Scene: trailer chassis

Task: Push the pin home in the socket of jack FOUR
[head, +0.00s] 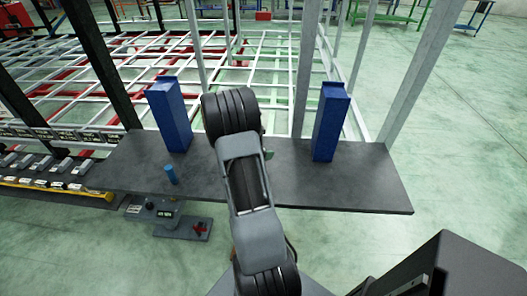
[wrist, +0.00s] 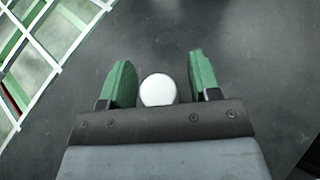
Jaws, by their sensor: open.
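My gripper (wrist: 160,62) shows in the wrist view with its two green fingers apart. A round white end of something (wrist: 158,90) lies between them in the picture, with gaps on both sides. I cannot tell whether it is the pin or how deep it sits. In the head view my arm hides most of the gripper and this white thing. A grey unit with a small label (head: 160,212) stands below the shelf's front edge at the left. Its label is too small to read, so I cannot tell whether it is jack FOUR.
A dark shelf (head: 370,190) spans the middle. Two tall blue boxes (head: 170,115) (head: 330,125) and a small blue cylinder (head: 171,175) stand on it. A row of grey blocks (head: 60,170) sits at the left. The white trailer frame (head: 270,65) lies behind.

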